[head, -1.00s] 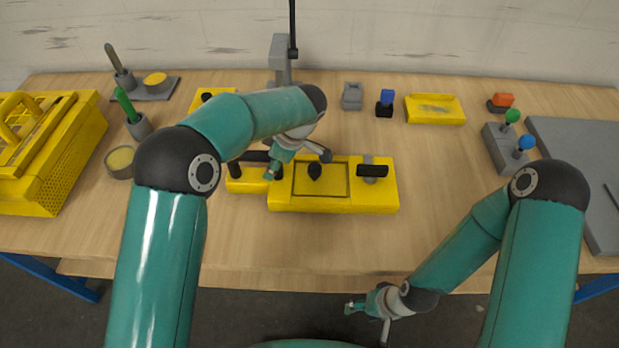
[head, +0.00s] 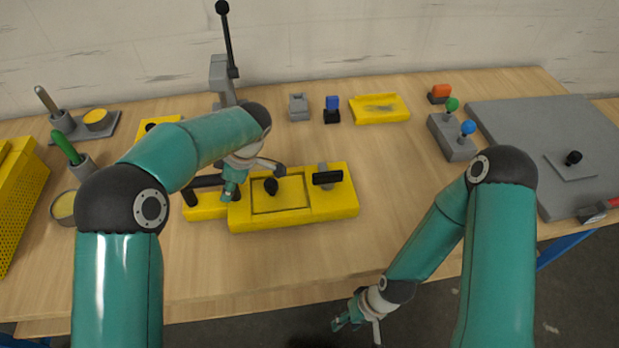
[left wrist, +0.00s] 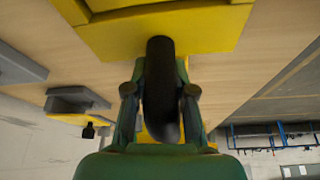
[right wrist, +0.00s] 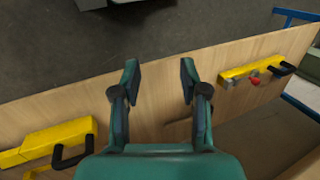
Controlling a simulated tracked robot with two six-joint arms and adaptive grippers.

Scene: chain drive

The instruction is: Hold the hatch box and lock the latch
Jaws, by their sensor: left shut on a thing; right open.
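The yellow hatch box (head: 335,205) lies flat on the table, left of centre in the head view. Its square lid (head: 285,198) looks closed flat and carries a black knob (head: 271,186). The latch (head: 328,177), with a black crossbar handle on a grey mount, is right of the lid. My left gripper (head: 230,188) is at the box's left end. In the left wrist view it is shut on a black handle (left wrist: 161,85) fixed to a yellow body. My right gripper (head: 345,322) is open and empty, low beyond the table's front edge, away from the box. Its spread fingers show in the right wrist view (right wrist: 160,75).
Behind the box stand a grey lever stand (head: 222,80), a blue-topped block (head: 332,108) and a yellow tray (head: 379,107). At right are a joystick block (head: 452,138) and a large grey plate (head: 540,130). Clear wood lies right of the box.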

